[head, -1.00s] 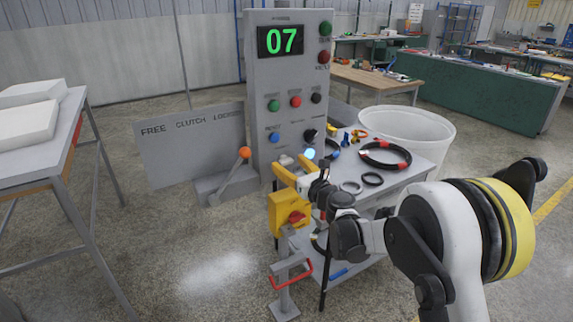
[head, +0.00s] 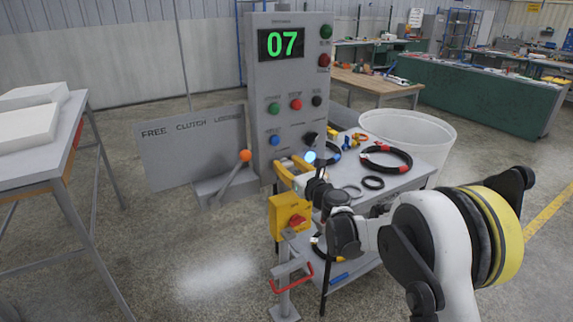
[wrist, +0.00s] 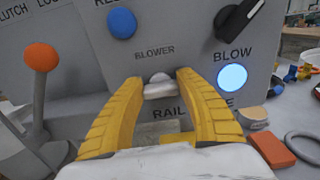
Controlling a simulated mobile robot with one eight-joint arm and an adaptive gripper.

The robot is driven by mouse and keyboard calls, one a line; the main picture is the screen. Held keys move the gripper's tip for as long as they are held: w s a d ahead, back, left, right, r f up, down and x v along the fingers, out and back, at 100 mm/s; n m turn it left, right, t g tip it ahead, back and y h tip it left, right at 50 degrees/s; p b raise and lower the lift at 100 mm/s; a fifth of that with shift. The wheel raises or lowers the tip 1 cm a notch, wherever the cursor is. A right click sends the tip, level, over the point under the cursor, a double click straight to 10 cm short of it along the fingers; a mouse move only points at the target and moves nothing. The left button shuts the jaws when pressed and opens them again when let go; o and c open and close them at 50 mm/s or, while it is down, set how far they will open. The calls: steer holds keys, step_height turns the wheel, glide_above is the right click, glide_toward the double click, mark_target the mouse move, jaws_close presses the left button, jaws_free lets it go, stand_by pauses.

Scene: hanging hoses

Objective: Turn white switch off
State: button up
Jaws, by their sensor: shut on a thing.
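The white switch (wrist: 159,90) is a small pale lever below the BLOWER label on the grey control panel (head: 262,95). In the wrist view it sits between the two yellow fingertips of my gripper (wrist: 162,80). My gripper is shut on it, one finger on each side. In the head view my gripper (head: 285,163) is at the lower part of the panel, and its fingers hide the switch.
A lit blue-white button (wrist: 232,77), a black rotary knob (wrist: 240,18) and a blue button (wrist: 121,23) surround the switch. An orange-topped lever (head: 245,156) stands to the left. A cart with hoses (head: 385,158) is to the right.

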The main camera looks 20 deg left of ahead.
steer(key=n, duration=0.4)
steer(key=shift+a, duration=0.1)
steer(key=n, duration=0.4)
steer(key=shift+s+n, duration=0.15)
steer(key=shift+n, duration=0.15)
steer(key=n, duration=0.4)
steer(key=shift+a+f+b, duration=0.1)
steer(key=shift+f+b, duration=0.05)
steer(key=shift+b, duration=0.2)
steer(key=n, duration=0.5)
steer(key=shift+f, duration=0.1)
steer(key=o, duration=1.2)
